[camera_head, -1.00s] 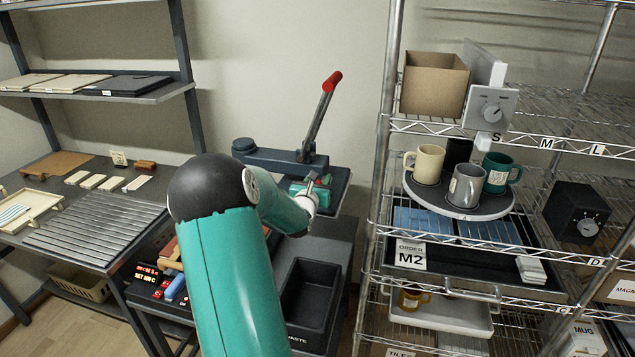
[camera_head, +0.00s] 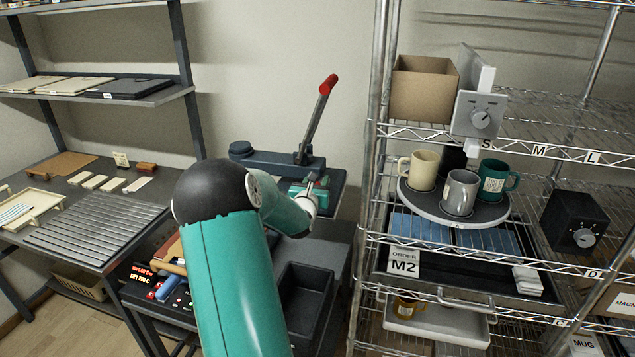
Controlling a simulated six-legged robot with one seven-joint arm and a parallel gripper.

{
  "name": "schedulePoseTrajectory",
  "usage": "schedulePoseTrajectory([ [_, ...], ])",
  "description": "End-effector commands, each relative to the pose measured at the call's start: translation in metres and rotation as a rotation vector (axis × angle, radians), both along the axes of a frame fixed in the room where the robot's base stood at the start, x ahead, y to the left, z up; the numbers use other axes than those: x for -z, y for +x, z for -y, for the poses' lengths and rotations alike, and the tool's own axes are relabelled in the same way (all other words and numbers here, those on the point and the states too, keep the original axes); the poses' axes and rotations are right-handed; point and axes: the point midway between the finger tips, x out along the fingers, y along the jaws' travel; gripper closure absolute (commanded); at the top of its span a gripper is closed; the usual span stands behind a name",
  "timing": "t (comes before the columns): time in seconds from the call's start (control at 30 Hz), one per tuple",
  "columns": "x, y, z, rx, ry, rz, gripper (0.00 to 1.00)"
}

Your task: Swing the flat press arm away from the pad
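The flat press stands on a dark stand in the middle of the view. Its dark grey press arm (camera_head: 270,161) runs from a round pivot at the left to the upright lever with a red grip (camera_head: 328,86). The dark pad (camera_head: 335,182) shows under and beside the arm's right end. My gripper (camera_head: 312,188) is at the front of the press, below the foot of the lever. My teal wrist and forearm hide much of the press's front, and the fingers are too small to tell open from shut or whether they touch anything.
A control panel with red digits (camera_head: 150,282) and an empty black waste bin (camera_head: 305,305) sit in front of the press. A wire rack at right holds a round tray (camera_head: 425,204) with several mugs. A slatted table (camera_head: 95,230) stands at left.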

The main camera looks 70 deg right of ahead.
Motion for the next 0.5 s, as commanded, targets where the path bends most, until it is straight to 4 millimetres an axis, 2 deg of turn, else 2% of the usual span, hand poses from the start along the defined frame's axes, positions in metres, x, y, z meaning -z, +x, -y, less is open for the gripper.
schedulePoseTrajectory([
  [0.03,-0.0029,0.0118,-0.0009,-0.019,-0.006,0.004,1.00],
  [0.1,-0.0029,0.0118,-0.0008,-0.020,-0.007,0.004,1.00],
  [0.13,-0.0029,0.0118,-0.0008,-0.020,-0.007,0.004,0.56],
  [0.2,-0.0028,0.0110,-0.0005,-0.019,-0.007,0.004,0.43],
  [0.5,-0.0013,0.0039,0.0005,-0.010,-0.003,0.003,0.41],
])
